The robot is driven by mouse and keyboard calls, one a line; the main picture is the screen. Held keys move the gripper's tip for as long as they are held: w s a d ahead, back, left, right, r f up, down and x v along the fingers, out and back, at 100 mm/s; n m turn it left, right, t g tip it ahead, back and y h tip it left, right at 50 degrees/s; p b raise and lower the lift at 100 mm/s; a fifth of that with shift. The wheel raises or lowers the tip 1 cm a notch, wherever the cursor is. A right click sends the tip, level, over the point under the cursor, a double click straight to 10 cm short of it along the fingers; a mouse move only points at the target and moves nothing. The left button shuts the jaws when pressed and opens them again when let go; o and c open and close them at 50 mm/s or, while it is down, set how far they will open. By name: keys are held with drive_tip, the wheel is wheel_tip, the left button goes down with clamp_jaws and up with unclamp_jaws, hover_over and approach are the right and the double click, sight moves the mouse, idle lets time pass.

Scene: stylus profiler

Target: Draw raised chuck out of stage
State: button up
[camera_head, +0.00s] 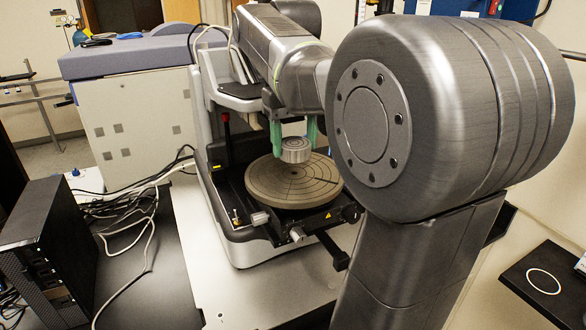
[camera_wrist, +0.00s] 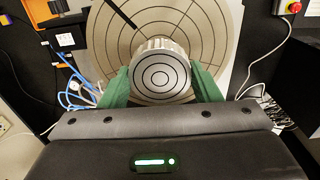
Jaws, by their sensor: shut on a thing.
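The chuck (camera_head: 295,150) is a small silver cylinder with a ribbed side. In the wrist view its top face (camera_wrist: 160,77) shows concentric dark rings. My gripper (camera_head: 294,140) has green fingers, one on each side of the chuck, and is shut on it. The wrist view shows the fingers (camera_wrist: 159,88) against the chuck's near sides. The stage (camera_head: 268,188) is a wide grey disc with ring and radial lines, below the chuck. The chuck appears above the stage's surface; the gap under it is hard to judge. The stage's middle is hidden by the chuck in the wrist view.
The profiler's white and black frame (camera_head: 207,130) stands close behind and left of the stage. Adjustment knobs (camera_head: 297,233) stick out at its front. A dark computer case (camera_head: 48,245) and loose cables (camera_head: 130,210) lie at left. The white tabletop (camera_head: 235,295) in front is mostly clear.

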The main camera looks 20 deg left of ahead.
sight(294, 143)
drive_tip(key=shift+r, duration=2.5)
